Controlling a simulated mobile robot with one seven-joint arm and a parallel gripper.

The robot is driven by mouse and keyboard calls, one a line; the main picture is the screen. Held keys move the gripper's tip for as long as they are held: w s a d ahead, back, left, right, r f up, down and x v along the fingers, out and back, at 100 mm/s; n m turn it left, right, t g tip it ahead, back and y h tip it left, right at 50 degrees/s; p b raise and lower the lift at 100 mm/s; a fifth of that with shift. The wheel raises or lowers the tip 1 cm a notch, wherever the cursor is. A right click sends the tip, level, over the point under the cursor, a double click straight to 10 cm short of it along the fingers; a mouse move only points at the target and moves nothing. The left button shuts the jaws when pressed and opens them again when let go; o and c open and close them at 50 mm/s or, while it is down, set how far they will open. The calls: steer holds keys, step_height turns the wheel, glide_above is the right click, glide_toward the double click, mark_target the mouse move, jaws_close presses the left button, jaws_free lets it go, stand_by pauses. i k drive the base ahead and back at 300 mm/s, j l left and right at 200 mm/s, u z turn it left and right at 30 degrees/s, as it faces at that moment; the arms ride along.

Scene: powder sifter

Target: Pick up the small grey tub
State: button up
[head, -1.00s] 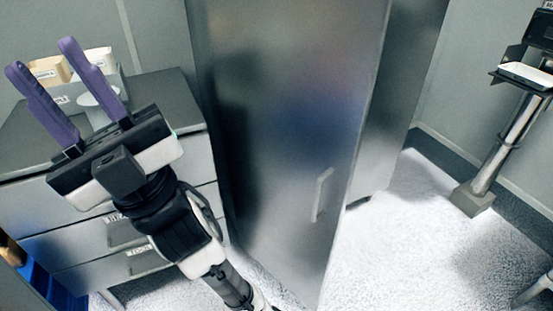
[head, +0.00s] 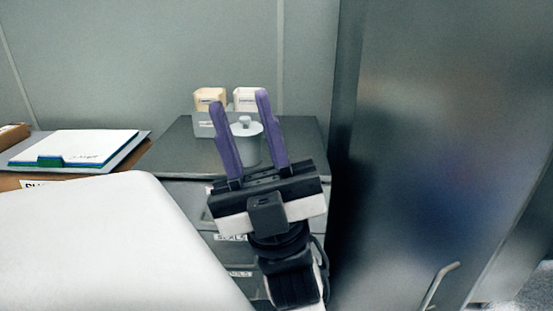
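The small grey tub (head: 248,147) stands upright on the top of a dark drawer cabinet (head: 180,150). It has a pale lid with a round knob. My gripper (head: 238,98) is open, with its two purple fingers apart and pointing up in the picture. In the head view the tub shows between the fingers, which hide part of its sides. The tub appears to be farther back than the fingers, and I see no contact. Whether the fingers reach around it cannot be told from this one view.
A grey caddy (head: 203,127) with a tan box (head: 209,97) and a white box (head: 245,99) stands behind the tub. A tall metal cabinet (head: 420,150) is close on the right. A white surface (head: 100,245) fills the lower left, with papers (head: 80,147) beyond it.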

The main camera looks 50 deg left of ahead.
mark_target(250, 149)
steer(key=u, duration=1.7)
